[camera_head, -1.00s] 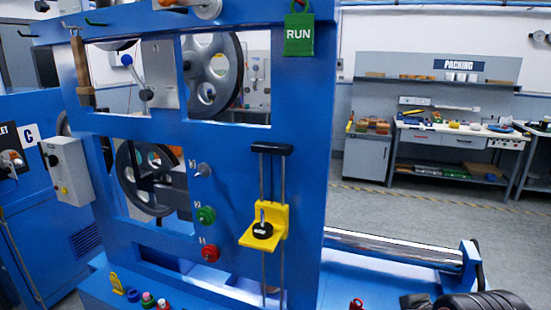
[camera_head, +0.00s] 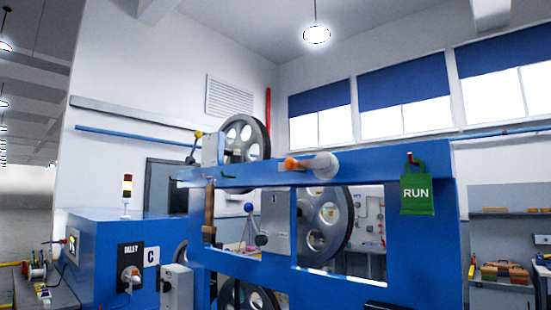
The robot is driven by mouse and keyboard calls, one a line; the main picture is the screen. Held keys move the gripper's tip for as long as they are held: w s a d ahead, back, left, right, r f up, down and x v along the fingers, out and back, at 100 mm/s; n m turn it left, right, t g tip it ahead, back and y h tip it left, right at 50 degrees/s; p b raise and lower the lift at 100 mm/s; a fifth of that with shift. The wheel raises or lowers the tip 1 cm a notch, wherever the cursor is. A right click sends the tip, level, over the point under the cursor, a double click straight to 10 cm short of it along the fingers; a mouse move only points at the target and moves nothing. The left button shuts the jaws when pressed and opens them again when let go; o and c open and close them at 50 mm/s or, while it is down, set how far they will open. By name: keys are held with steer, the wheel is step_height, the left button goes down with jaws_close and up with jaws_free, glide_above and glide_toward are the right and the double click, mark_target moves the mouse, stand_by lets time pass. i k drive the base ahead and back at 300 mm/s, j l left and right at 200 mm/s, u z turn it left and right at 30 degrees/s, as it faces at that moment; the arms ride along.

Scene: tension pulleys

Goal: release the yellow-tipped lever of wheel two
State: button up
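A yellow-tipped lever (camera_head: 198,135) rises at the left of the top wheel (camera_head: 260,138), above the blue frame (camera_head: 380,165). A grey plate (camera_head: 211,150) stands beside it; I cannot read a number on that plate. A blue-tipped lever (camera_head: 250,208) sits lower, beside the grey plate marked 1 (camera_head: 276,215) and the middle wheel (camera_head: 341,225) in the upper opening. A third wheel (camera_head: 228,297) shows partly at the bottom edge. My gripper is not in view.
A green RUN tag (camera_head: 416,195) hangs from a red hook at the frame's right. An orange-tipped part (camera_head: 293,164) sticks out on the top beam. A blue cabinet (camera_head: 95,255) with a signal lamp (camera_head: 127,190) stands left. The space above the frame is clear.

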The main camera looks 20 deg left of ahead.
mark_target(198, 135)
steer(key=u, duration=1.55)
